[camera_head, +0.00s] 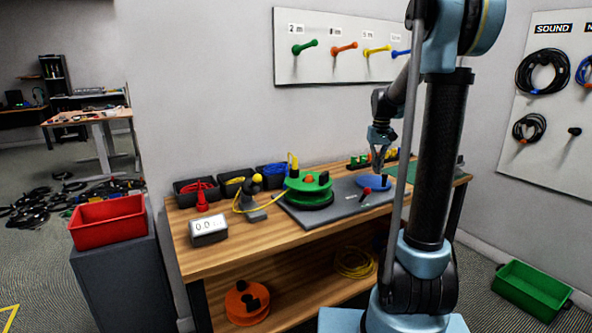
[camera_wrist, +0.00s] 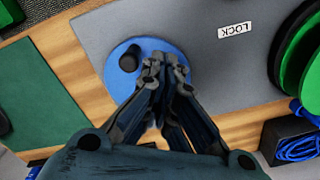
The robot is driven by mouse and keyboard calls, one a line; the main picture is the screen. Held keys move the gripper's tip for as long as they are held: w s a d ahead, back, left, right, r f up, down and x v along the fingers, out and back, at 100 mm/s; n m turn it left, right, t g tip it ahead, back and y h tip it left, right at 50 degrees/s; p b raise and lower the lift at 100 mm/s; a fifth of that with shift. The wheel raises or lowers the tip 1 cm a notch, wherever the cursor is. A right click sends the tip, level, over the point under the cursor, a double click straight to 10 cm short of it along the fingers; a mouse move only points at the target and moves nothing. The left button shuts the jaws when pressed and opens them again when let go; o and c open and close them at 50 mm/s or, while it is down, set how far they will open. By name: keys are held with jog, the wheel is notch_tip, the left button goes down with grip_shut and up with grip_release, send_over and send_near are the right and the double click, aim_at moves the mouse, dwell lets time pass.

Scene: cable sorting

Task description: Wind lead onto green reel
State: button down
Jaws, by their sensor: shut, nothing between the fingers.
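The green reel (camera_head: 309,183) sits on a grey base plate (camera_head: 330,210) on the workbench, with an orange centre piece on top. Part of the green reel (camera_wrist: 303,60) shows at the right edge of the wrist view. My gripper (camera_head: 378,163) is shut and empty, over a blue disc (camera_head: 373,182) to the right of the reel. The wrist view shows the fingertips (camera_wrist: 160,65) together over the blue disc (camera_wrist: 115,85), beside its black knob (camera_wrist: 130,58).
Bins of coloured leads (camera_head: 235,184) line the back. A LOCK label (camera_wrist: 234,30) lies near the disc.

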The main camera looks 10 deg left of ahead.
aim_at(375, 186)
jog(key=shift+f, duration=2.45)
jog(key=shift+d, duration=0.1)
